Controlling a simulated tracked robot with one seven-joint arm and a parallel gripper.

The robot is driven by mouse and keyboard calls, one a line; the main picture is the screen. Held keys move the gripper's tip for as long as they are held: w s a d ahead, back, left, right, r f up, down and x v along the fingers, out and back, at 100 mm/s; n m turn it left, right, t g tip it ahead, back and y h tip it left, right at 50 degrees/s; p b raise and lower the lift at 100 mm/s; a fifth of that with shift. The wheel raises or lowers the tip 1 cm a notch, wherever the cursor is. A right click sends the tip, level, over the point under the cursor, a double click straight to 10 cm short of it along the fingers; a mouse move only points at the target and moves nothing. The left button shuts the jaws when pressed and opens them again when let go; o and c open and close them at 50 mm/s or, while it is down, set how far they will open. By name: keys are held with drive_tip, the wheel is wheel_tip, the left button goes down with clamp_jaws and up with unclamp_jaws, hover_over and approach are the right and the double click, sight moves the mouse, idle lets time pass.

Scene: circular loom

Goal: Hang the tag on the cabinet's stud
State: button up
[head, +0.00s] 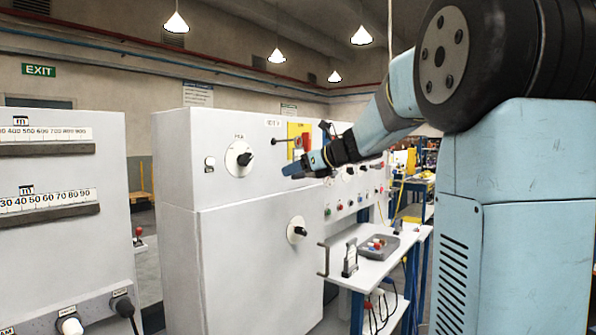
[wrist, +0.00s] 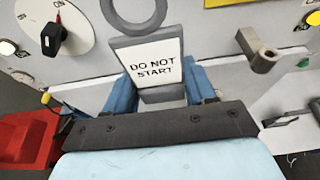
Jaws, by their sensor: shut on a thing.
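My gripper (wrist: 165,92) is shut on the tag (wrist: 155,62), a white plate reading "DO NOT START" with a dark frame. A large grey ring (wrist: 148,29) is at its upper end, cut off by the top of the wrist view. A grey peg-like part (wrist: 262,60), which looks like the stud, stands out from the cabinet (wrist: 95,72) to the right of the tag, apart from the ring. In the head view my gripper (head: 289,170) is in front of the white cabinet (head: 255,225), right of its upper dial; the tag cannot be made out there.
A rotary switch (wrist: 52,38) with a black knob is left of the tag; it also shows in the head view (head: 240,158). A red object (wrist: 25,140) lies at lower left. A white side table (head: 375,262) with a grey tray stands below my arm.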

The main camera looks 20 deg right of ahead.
drive_tip(key=shift+w+a, duration=0.65)
drive_tip(key=shift+w, duration=0.25)
idle(0.5)
drive_tip(key=shift+w, duration=0.1)
drive_tip(key=shift+f, duration=0.3)
idle(0.4)
drive_tip(key=o, duration=1.3)
drive_tip(key=shift+c, duration=0.2)
drive_tip(key=v, duration=0.9)
drive_tip(key=shift+f, duration=0.25)
